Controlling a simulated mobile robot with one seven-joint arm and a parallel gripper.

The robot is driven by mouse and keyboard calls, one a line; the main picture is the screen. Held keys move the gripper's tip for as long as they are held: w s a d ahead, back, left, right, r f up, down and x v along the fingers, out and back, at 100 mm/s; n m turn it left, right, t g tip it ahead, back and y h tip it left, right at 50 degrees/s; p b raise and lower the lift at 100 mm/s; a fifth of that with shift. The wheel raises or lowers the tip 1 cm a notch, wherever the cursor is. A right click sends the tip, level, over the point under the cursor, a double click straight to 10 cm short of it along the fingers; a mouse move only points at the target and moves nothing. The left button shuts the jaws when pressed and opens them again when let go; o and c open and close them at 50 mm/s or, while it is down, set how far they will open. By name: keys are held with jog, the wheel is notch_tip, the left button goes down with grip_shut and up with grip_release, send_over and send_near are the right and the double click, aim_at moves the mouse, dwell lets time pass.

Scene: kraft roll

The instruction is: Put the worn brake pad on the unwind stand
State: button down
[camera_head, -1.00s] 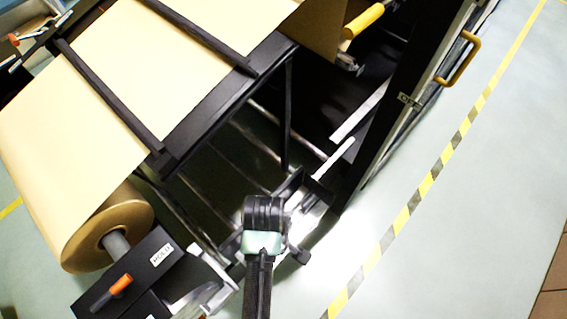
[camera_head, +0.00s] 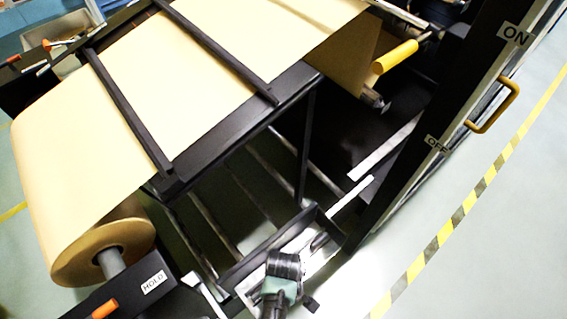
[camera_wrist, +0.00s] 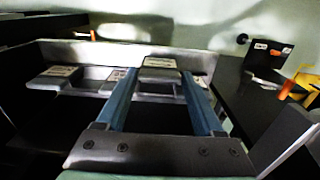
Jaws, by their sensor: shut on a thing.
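My gripper (camera_wrist: 160,78) is shut on a grey labelled block (camera_wrist: 160,63) in the wrist view, with one blue finger on each side. This block looks like a brake pad; its label is too small to read, so I cannot tell whether it is the worn one. Similar labelled blocks sit beside it at the left (camera_wrist: 55,74) and partly behind the left finger. In the head view my wrist (camera_head: 283,268) is over a dark tray (camera_head: 238,271) and hides the held block. The unwind stand (camera_head: 150,284), marked HOLD, is at the lower left beside the kraft roll (camera_head: 88,255).
The tray's pale back wall (camera_wrist: 120,52) stands just behind the blocks. A black frame (camera_head: 306,150) rises behind the tray. A dark panel (camera_head: 432,130) with a yellow handle (camera_head: 497,107) is at the right. Floor beyond the striped tape (camera_head: 455,220) is clear.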

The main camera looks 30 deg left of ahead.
jog(key=shift+f, duration=0.15)
grip_release()
notch_tip(320, 180, up, 12)
jog(key=shift+r+p, duration=0.2)
jog(key=shift+p, duration=0.9)
